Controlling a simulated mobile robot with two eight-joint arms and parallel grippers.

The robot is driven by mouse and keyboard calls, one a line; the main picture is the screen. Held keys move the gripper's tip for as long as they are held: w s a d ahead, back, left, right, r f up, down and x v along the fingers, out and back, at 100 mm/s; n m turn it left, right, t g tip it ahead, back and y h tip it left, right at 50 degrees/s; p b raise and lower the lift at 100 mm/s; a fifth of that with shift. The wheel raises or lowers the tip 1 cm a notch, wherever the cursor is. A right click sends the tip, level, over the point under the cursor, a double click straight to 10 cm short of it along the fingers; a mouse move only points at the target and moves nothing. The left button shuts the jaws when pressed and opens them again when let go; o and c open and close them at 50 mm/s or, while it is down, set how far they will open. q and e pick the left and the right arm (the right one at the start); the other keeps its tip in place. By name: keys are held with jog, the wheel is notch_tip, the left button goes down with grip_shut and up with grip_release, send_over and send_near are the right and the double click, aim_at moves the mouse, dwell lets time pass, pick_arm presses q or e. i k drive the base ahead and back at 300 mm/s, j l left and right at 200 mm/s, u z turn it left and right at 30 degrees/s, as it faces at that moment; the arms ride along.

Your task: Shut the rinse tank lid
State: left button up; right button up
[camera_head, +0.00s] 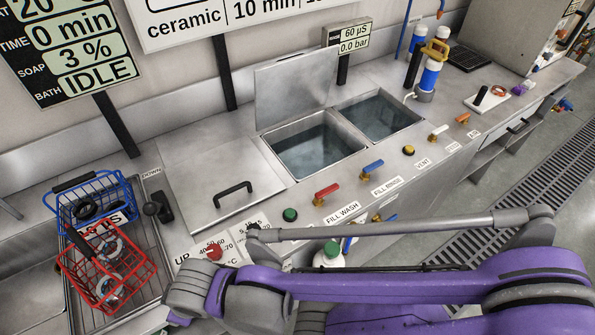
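Two open water-filled tanks are set in the steel counter: a middle tank (312,147) and a right tank (380,114). A flat metal lid (296,90) stands raised behind the middle tank. No raised lid is clear behind the right tank. A flat steel cover (215,170) with a black handle (233,192) lies to the left of the middle tank. I cannot tell from the labels which tank is the rinse tank. My purple and grey arm crosses the lower right in front of the counter. No gripper fingers show on it, and my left gripper is not in view.
A red basket (108,268) and a blue basket (93,196) stand at the left. Red (326,194) and blue (371,168) valve handles line the counter's front edge. A blue and white filter bottle (430,76) stands right of the tanks. Floor shows at the right.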

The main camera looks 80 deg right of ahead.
aim_at(289, 87)
jog(key=z, duration=2.85)
